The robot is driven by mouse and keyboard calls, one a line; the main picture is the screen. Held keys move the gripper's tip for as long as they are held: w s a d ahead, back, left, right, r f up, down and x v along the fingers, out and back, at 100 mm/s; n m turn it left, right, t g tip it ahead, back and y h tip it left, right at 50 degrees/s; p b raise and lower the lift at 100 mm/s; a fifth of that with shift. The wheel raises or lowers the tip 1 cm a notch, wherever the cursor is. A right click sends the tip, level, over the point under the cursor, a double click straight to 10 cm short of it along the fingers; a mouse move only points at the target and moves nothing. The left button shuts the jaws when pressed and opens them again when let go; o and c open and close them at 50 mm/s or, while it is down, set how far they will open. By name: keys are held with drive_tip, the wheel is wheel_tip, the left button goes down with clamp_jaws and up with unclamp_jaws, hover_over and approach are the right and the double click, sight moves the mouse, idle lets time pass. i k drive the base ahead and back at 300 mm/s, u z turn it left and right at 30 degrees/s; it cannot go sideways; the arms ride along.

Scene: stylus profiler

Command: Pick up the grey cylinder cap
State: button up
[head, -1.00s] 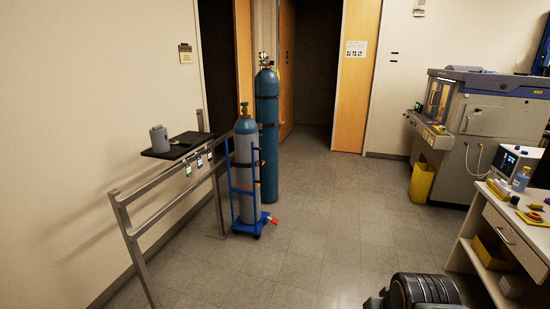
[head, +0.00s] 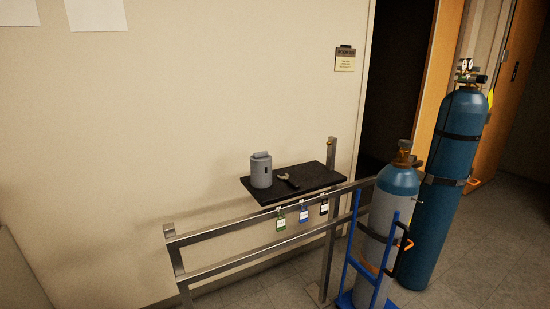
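The grey cylinder cap (head: 261,170) stands upright on a small black shelf (head: 318,177) fixed at the metal rail by the wall. It has a dark slot in its side and a narrower top. A wrench (head: 288,180) lies on the shelf just right of the cap. My gripper does not show in the head view.
A metal rail (head: 250,262) runs below and in front of the shelf, with several coloured tags (head: 303,214) hanging there. A grey-and-blue gas cylinder (head: 385,225) on a blue cart (head: 352,265) stands right of the shelf. A taller blue cylinder (head: 446,195) stands behind it.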

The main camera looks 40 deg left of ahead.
sight(260, 163)
drive_tip(key=u, duration=0.35)
drive_tip(key=i, duration=1.25)
drive_tip(key=u, duration=1.85)
drive_tip(key=i, duration=1.2)
drive_tip(key=u, duration=0.95)
drive_tip(key=i, duration=0.3)
drive_tip(key=u, duration=0.1)
